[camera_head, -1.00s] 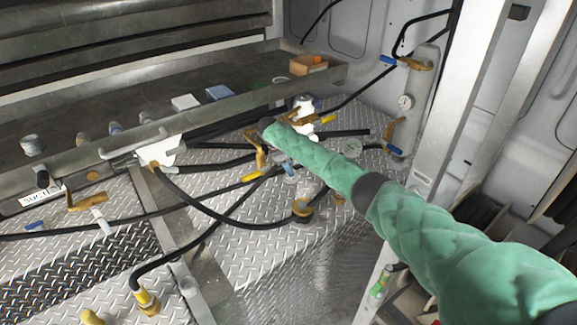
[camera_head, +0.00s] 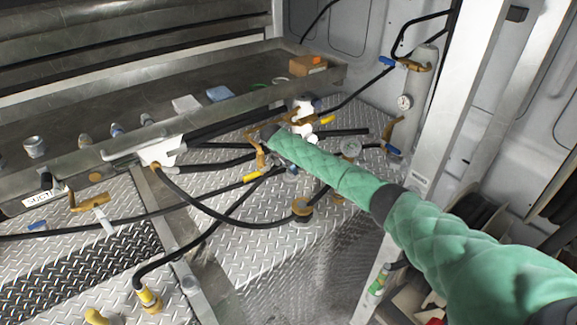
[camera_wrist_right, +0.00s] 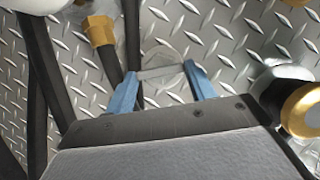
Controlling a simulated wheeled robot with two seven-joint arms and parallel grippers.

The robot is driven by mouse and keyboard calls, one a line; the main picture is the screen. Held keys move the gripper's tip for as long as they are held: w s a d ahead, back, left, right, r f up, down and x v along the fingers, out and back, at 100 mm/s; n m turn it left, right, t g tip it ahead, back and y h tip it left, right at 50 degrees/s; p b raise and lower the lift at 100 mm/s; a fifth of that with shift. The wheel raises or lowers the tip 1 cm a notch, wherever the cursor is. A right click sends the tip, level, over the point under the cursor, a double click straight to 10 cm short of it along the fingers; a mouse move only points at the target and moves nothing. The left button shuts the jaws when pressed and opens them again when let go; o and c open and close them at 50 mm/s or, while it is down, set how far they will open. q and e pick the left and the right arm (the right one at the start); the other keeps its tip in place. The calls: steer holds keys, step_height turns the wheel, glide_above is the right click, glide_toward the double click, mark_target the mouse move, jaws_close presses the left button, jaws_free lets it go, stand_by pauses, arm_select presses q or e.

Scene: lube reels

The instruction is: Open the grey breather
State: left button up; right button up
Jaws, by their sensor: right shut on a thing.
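My right arm, in a green sleeve, reaches in from the lower right in the head view. Its blue-fingered gripper (camera_head: 291,172) is mostly hidden beneath the arm's end, close over the diamond-plate deck. In the right wrist view the two blue fingertips (camera_wrist_right: 163,72) are shut on the sides of a grey, round, flat-topped piece, which looks like the grey breather (camera_wrist_right: 166,58). A pale bar-like edge of it spans between the fingers. In the head view the breather is hidden. My left gripper is not in view.
Black hoses with brass fittings cross the deck around the gripper; one brass nut (camera_wrist_right: 99,30) is close by. A yellow-ringed fitting (camera_wrist_right: 303,108) is at right. A white fitting (camera_head: 303,131) stands behind the arm.

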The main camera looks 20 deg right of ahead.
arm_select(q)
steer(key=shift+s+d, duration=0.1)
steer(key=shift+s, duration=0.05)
arm_select(e)
steer(key=shift+r, duration=0.15)
steer(key=o, duration=1)
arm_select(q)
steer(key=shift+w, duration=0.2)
arm_select(e)
steer(key=shift+a+r, duration=0.1)
steer(key=shift+r, duration=0.05)
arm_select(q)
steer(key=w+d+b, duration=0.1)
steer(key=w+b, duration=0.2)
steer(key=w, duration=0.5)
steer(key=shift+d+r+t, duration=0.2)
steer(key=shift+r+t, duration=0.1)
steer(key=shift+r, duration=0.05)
arm_select(e)
steer(key=shift+v, duration=3.65)
